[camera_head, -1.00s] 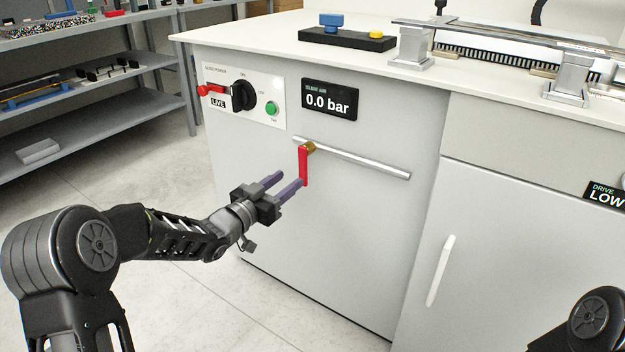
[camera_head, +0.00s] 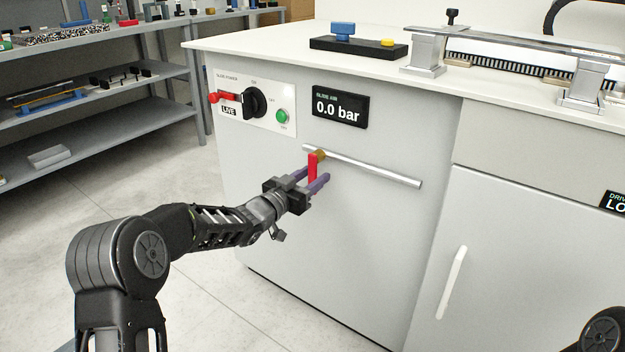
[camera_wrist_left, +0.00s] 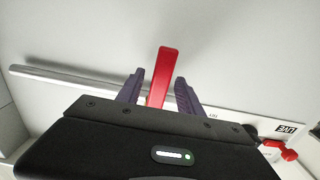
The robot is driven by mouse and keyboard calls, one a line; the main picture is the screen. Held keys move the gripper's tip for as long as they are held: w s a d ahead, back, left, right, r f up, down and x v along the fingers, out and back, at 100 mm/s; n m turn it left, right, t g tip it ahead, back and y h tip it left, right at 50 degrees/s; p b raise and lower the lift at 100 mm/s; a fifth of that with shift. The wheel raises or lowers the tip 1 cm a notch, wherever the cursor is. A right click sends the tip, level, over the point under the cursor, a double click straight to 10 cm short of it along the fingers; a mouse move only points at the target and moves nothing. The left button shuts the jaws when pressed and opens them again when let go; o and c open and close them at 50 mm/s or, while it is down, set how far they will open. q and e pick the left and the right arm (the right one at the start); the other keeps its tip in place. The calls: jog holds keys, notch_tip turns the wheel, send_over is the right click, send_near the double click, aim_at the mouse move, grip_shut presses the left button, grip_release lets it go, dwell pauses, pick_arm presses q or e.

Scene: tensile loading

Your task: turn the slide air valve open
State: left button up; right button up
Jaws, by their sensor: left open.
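The slide air valve has a red lever handle (camera_head: 313,167) that hangs down from a brass fitting (camera_head: 320,154) on a silver pipe (camera_head: 375,171) on the cabinet front. My left gripper (camera_head: 318,179) is open, with its purple fingers on either side of the red lever. In the left wrist view the lever (camera_wrist_left: 163,72) stands between the two fingers (camera_wrist_left: 158,92), with a gap visible on the right side. The "SLIDE AIR" display (camera_head: 340,108) above reads 0.0 bar. My right gripper is not in view.
Left of the display is a slide power panel (camera_head: 273,82) with a black knob, a green button and a red "LIVE" lever. A white door handle (camera_head: 451,283) is to the right. Shelves (camera_head: 95,75) stand at the left.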

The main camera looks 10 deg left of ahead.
pick_arm(q)
grip_shut()
dwell(0.5)
dwell(1.0)
